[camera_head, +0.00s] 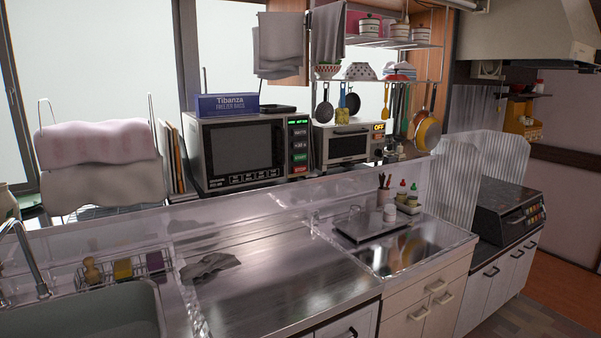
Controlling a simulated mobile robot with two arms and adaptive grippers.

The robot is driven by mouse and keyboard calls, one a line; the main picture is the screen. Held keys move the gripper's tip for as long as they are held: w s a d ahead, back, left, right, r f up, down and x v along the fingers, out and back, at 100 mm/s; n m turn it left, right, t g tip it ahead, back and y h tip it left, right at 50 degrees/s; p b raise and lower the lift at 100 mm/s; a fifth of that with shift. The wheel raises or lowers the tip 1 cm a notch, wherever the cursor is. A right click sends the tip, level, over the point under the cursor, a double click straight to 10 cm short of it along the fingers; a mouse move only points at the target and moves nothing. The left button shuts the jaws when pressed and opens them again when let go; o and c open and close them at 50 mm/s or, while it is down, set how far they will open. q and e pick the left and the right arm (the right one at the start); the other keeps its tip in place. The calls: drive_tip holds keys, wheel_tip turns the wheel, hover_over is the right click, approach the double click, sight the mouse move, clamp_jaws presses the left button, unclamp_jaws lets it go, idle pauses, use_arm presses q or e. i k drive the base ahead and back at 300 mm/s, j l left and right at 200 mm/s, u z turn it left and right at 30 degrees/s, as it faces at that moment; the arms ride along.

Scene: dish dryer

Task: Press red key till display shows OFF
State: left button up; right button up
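A small silver appliance with a dark front window (348,146) stands on the ledge behind the counter. At the top of its right-hand panel a small display (379,127) reads OFF in yellow. The keys below that display are too small to make out. To its left stands a larger microwave-like oven (240,147) with a dark door. Its right panel has a green-lit display (298,121), too small to read surely, and a red key (299,169) that seems to read STOP. Neither of my grippers is in view.
A bare steel counter (285,280) lies in front of the ledge, with a grey cloth (209,265) at its left. A sink (95,315) is at lower left. A rack (395,44) with dishes and hanging utensils stands above the small appliance. A dark stove (510,210) is at right.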

sight(298, 169)
drive_tip(key=i+l, duration=0.3)
drive_tip(key=i, duration=0.2)
drive_tip(key=i+l+z, duration=0.1)
drive_tip(key=i+l, duration=0.25)
drive_tip(key=i, duration=0.15)
drive_tip(key=i+l, duration=0.25)
drive_tip(key=i, duration=0.25)
